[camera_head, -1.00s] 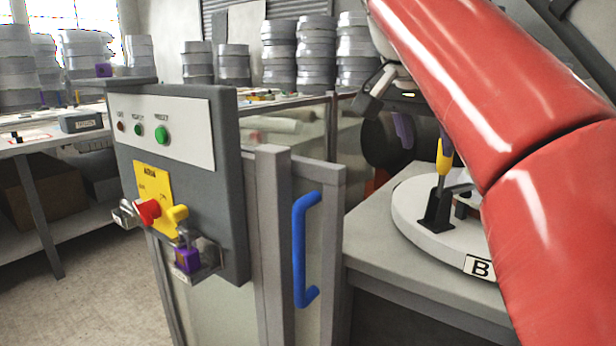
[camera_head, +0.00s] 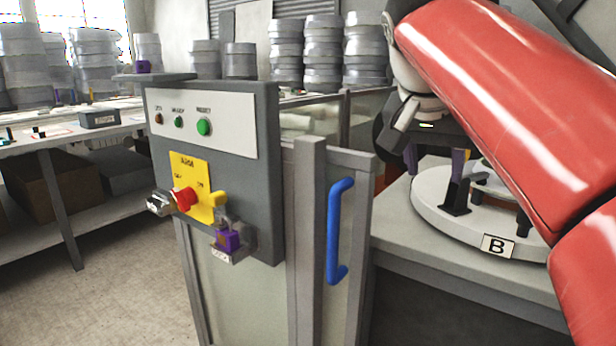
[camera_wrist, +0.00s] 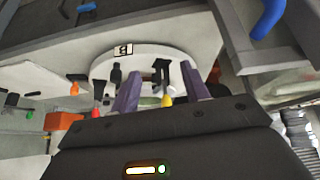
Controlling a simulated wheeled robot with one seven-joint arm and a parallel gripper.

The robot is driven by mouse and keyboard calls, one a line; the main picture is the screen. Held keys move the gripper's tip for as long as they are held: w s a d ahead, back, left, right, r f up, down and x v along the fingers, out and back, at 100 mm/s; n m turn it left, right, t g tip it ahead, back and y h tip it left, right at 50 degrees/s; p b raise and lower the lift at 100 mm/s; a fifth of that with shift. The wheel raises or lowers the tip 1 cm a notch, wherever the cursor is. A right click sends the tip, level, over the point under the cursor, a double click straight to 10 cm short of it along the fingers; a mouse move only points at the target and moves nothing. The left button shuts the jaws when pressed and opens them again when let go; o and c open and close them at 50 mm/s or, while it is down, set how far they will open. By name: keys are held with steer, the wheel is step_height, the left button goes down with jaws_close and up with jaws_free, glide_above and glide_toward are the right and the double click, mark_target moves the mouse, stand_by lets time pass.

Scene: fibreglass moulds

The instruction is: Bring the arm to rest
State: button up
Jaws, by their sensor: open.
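My red arm (camera_head: 500,100) comes in from the upper right, with its dark gripper (camera_head: 434,160) hanging over the near left side of the round white turntable (camera_head: 440,222). In the wrist view my gripper (camera_wrist: 160,90) shows two purple fingers spread apart, with nothing held between them. Beyond them is the turntable (camera_wrist: 103,68) with its B label (camera_wrist: 123,50). A yellow-tipped tool (camera_wrist: 167,100) appears between the fingers in the picture; whether they touch it I cannot tell. My arm hides the turntable's right part in the head view.
A grey control box (camera_head: 265,165) with a red switch and purple padlock (camera_head: 228,240) stands left of centre. A guard door with a blue handle (camera_head: 336,230) stands beside the turntable's bench (camera_head: 400,245). Stacked grey moulds (camera_head: 305,50) stand behind. Floor (camera_head: 120,290) at left is clear.

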steer(key=s+f+n+y, duration=0.1)
steer(key=s+f+n, duration=0.1)
steer(key=s+f, duration=0.3)
steer(key=s+a+f+n+y, duration=0.1)
steer(key=s+f, duration=0.4)
steer(key=f, duration=0.9)
steer(key=s+a+f+n+y, duration=0.1)
steer(key=s+f+n, duration=0.2)
steer(key=f, duration=0.7)
steer(key=shift+s+n+t+y, duration=0.3)
steer(key=shift+s+n+y, duration=0.1)
steer(key=shift+s, duration=0.8)
steer(key=shift+a, duration=0.1)
